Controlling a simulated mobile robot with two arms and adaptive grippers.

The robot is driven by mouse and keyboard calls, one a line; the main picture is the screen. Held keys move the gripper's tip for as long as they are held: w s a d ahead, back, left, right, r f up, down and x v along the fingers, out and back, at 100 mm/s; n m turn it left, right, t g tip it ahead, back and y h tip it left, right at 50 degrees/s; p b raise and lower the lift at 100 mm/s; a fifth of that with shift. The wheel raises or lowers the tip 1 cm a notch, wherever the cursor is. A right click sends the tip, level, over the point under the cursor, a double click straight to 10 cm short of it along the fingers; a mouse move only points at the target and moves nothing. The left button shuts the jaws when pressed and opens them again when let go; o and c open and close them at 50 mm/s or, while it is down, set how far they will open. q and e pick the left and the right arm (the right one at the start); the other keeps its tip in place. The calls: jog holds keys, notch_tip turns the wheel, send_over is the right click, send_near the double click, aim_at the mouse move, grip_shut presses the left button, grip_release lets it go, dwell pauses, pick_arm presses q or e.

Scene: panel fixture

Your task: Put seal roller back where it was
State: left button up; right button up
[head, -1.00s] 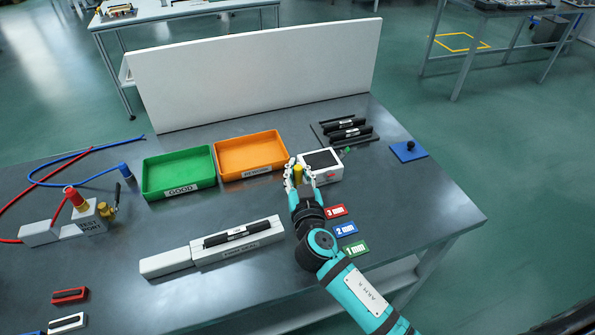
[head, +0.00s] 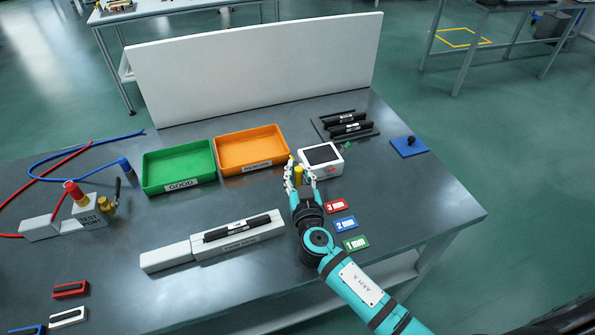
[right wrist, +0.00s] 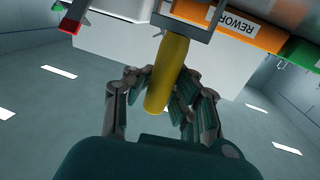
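The seal roller shows as an upright yellow handle (head: 298,176) just left of the white box with a dark top (head: 321,158). In the right wrist view its yellow handle (right wrist: 168,72) runs up to a grey metal fork (right wrist: 185,17). My right gripper (head: 300,173) has its fingers on both sides of the handle, and they look closed against it. The fingers (right wrist: 165,85) also show on both sides in the right wrist view. The roller's lower end is hidden in the head view. My left gripper is not in view.
A green tray (head: 180,188) and an orange tray (head: 253,170) stand left of the roller. Number tags (head: 337,206) lie right of my arm. A long white fixture (head: 165,257) with a black bar lies in front. A black rack (head: 366,131) and blue pad (head: 409,147) are at right.

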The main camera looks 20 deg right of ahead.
jog(key=shift+o, duration=1.3)
jog(key=shift+r, duration=0.15)
jog(key=shift+s+a, duration=0.1)
jog(key=shift+s, duration=0.2)
jog(key=s+a+b, duration=0.1)
jog(key=s+b, duration=0.2)
jog(key=s, duration=0.8)
jog(key=shift+s+a, duration=0.2)
jog(key=shift+a, duration=0.05)
